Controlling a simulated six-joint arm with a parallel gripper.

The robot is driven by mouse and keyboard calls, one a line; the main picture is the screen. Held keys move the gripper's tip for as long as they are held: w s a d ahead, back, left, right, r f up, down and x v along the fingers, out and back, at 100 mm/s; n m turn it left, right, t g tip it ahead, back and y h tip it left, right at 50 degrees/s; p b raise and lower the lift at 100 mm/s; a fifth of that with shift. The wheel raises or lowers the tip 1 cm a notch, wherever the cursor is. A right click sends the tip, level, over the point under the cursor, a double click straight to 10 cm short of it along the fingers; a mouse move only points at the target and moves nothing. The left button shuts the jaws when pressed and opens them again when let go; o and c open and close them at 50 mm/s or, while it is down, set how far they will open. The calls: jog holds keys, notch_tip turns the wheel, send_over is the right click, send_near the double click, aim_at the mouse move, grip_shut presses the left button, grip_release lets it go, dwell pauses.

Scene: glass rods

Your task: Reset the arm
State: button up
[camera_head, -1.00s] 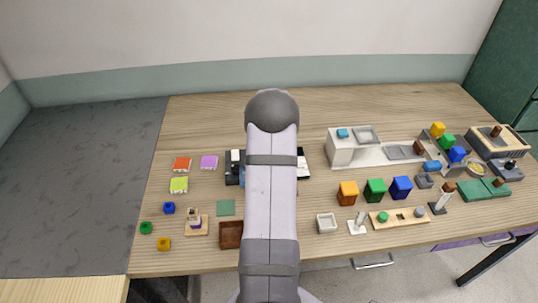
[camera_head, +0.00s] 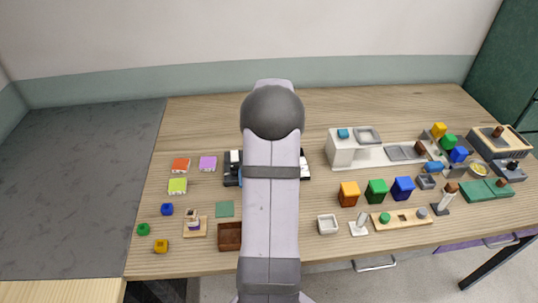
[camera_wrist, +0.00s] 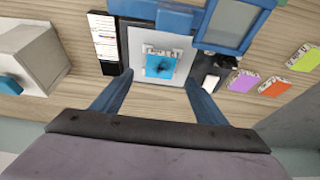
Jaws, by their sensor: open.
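My gripper (camera_wrist: 160,78) shows in the wrist view with its two blue-grey fingers spread apart, and nothing is held between them. A grey plate (camera_wrist: 145,42) carrying a light piece with a blue top (camera_wrist: 160,66) lies beyond the fingertips. I cannot tell the height of the fingers above it. In the head view my arm (camera_head: 271,190) rises through the middle of the picture and hides my gripper and part of the table behind it.
The wooden table (camera_head: 310,100) has a clear strip along its back. Left of my arm lie orange, purple and lime pieces (camera_head: 178,186) and small blocks. Right of it stand a white unit (camera_head: 343,150), orange, green and blue bins (camera_head: 376,191), and a peg board (camera_head: 402,218).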

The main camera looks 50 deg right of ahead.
jog(key=shift+v, duration=0.85)
jog(key=w+a+n+g+y, duration=0.15)
jog(key=a+n, duration=0.25)
jog(key=a, duration=2.1)
jog(key=s+a+f+n+g+y, duration=0.1)
jog(key=s+a+n, duration=0.4)
jog(key=s+a, duration=0.8)
jog(key=a, duration=0.4)
jog(key=shift+a+g+y, duration=0.15)
jog(key=shift+g+y, duration=0.2)
jog(key=shift+f, duration=0.1)
